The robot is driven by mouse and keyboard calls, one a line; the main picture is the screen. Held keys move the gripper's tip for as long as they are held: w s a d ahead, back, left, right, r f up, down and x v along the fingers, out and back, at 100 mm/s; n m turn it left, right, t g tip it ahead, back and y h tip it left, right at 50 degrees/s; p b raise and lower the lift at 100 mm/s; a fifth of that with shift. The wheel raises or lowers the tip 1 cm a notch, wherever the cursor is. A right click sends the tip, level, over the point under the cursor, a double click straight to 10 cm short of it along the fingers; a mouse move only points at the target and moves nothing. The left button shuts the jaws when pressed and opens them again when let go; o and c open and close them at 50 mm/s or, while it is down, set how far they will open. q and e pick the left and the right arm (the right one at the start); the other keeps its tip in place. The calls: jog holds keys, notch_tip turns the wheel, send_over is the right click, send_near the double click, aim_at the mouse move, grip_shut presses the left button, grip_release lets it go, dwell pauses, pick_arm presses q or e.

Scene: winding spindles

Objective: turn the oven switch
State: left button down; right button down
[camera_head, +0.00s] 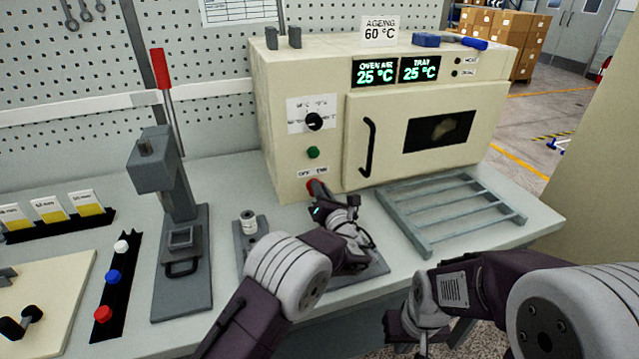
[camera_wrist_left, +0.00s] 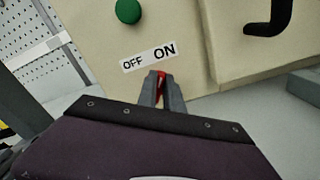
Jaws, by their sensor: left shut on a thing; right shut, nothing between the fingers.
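The oven (camera_head: 330,155) is a cream box on the bench with its door shut. Its red switch (camera_head: 313,185) is low on the front panel, under an OFF ON label (camera_head: 312,171). In the left wrist view the red switch (camera_wrist_left: 161,83) shows between my left gripper's fingers (camera_wrist_left: 161,88), just below the label (camera_wrist_left: 150,57). My left gripper (camera_head: 318,190) is shut on the switch, which it partly hides. My right gripper (camera_head: 405,330) is low at the front, away from the oven, shut and empty; its fingers show poorly.
A green button (camera_head: 313,152) and black dial (camera_head: 314,121) sit above the switch. The door handle (camera_head: 369,148) is to the right. A metal rack (camera_head: 450,212) lies before the oven. A press with a red lever (camera_head: 160,70) stands left.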

pick_arm(q)
jog(key=shift+f+m, duration=0.1)
jog(key=shift+m, duration=0.3)
jog(key=c, duration=1.5)
grip_release()
jog(key=shift+d, duration=0.1)
